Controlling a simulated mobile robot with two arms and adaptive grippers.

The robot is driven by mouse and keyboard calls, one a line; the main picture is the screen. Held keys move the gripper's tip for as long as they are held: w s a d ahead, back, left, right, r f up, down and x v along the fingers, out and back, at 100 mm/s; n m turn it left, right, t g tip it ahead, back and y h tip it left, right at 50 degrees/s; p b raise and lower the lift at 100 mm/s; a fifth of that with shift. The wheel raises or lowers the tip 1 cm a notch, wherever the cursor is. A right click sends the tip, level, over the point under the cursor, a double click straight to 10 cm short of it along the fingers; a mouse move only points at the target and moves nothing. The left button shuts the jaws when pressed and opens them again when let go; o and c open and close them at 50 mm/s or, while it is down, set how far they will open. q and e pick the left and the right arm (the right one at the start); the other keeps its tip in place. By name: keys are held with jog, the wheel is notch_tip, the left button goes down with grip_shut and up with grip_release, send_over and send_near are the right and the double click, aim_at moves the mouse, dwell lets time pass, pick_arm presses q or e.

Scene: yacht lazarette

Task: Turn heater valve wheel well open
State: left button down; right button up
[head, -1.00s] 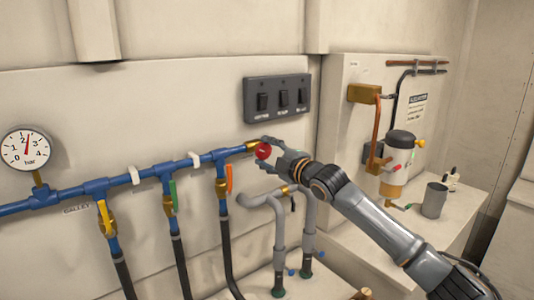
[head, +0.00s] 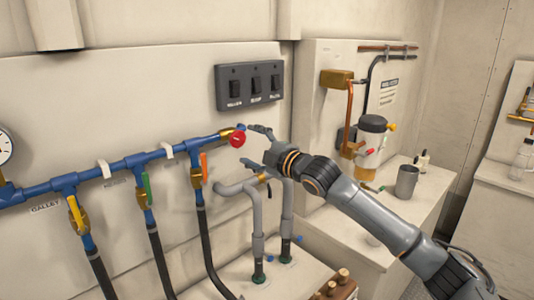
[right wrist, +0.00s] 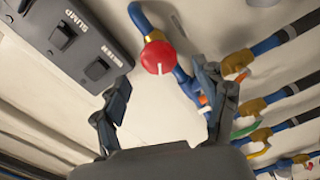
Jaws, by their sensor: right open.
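The red valve wheel (head: 238,139) sits on a brass fitting at the right end of the blue pipe manifold (head: 120,165). It also shows in the right wrist view (right wrist: 158,57), with a pale mark low on its face. My right gripper (head: 250,145) is open and empty just right of the wheel. In the right wrist view its fingers (right wrist: 160,78) lie either side of the line to the wheel. The wheel looks just beyond the fingertips, apart from them. My left gripper is not in view.
A dark switch panel (head: 248,86) is above the wheel. Yellow, green and orange lever valves hang from the manifold to the left. Grey pipes (head: 258,215) rise below the gripper. A canister (head: 371,145) and grey cup (head: 406,181) are on the right counter.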

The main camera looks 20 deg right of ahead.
jog(key=v, duration=0.7)
jog(key=shift+s, duration=0.2)
dwell(1.0)
